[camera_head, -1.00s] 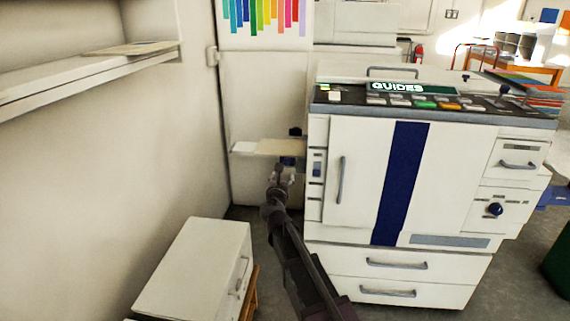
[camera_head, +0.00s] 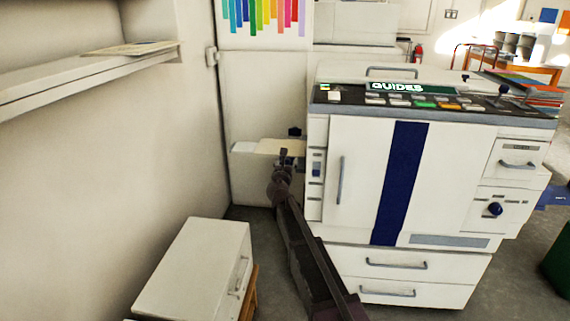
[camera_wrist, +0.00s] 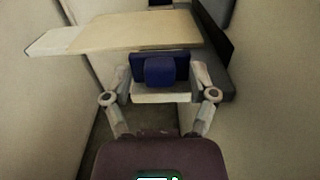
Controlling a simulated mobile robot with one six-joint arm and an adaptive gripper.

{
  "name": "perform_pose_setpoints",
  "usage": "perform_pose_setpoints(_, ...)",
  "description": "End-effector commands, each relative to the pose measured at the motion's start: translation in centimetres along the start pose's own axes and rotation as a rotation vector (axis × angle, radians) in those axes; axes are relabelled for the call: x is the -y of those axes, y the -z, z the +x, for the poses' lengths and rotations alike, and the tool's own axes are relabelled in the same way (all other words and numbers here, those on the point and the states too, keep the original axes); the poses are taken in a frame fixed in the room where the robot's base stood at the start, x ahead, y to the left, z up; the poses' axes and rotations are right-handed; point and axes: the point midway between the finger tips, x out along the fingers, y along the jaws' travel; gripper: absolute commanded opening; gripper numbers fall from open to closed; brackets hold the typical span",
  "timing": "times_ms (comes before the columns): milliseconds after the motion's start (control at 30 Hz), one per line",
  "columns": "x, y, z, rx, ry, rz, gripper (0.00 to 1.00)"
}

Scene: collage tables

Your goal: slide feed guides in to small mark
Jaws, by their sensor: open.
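The feed tray (camera_wrist: 50,41) holds a cream paper stack (camera_wrist: 130,32) on the printer's left side; the stack also shows in the head view (camera_head: 272,146). A near blue feed guide (camera_wrist: 160,68) with a protruding block stands at the stack's front edge. A dark far guide (camera_head: 295,132) stands at the stack's back edge, and its blue part shows at the top of the wrist view. My gripper (camera_wrist: 162,88) is open, one finger on each side of the near guide's block. I cannot tell whether the fingers touch it. I cannot make out the small mark.
The white printer (camera_head: 355,180) with a "GUIDES" display (camera_head: 397,87) stands close to the right of my arm. A white cabinet (camera_head: 195,265) is low at the left, and a wall shelf (camera_head: 80,75) is above it. Floor shows between cabinet and printer.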

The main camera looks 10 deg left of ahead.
Motion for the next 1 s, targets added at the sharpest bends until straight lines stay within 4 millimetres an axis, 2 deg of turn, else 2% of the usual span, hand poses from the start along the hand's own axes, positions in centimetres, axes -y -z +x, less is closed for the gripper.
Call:
perform_pose_setpoints(133, 0.0, 0.0, 0.0, 0.0, 0.0, 0.0, 0.74)
perform_pose_setpoints(167, 0.0, 0.0, 0.0, 0.0, 0.0, 0.0, 0.71)
perform_pose_setpoints(400, -0.1, 0.0, -0.1, 0.0, -0.001, 0.0, 0.0)
perform_pose_setpoints(567, -0.1, 0.0, 0.0, 0.0, -0.001, 0.0, 0.0)
perform_pose_setpoints(667, -0.1, 0.0, 0.8, 0.0, 0.0, 0.0, 0.0)
perform_pose_setpoints(900, -0.3, 0.0, 4.8, 0.0, 0.0, 0.0, 0.0)
perform_pose_setpoints(1000, -0.2, 0.0, 5.8, 0.0, 0.0, 0.0, 0.0)
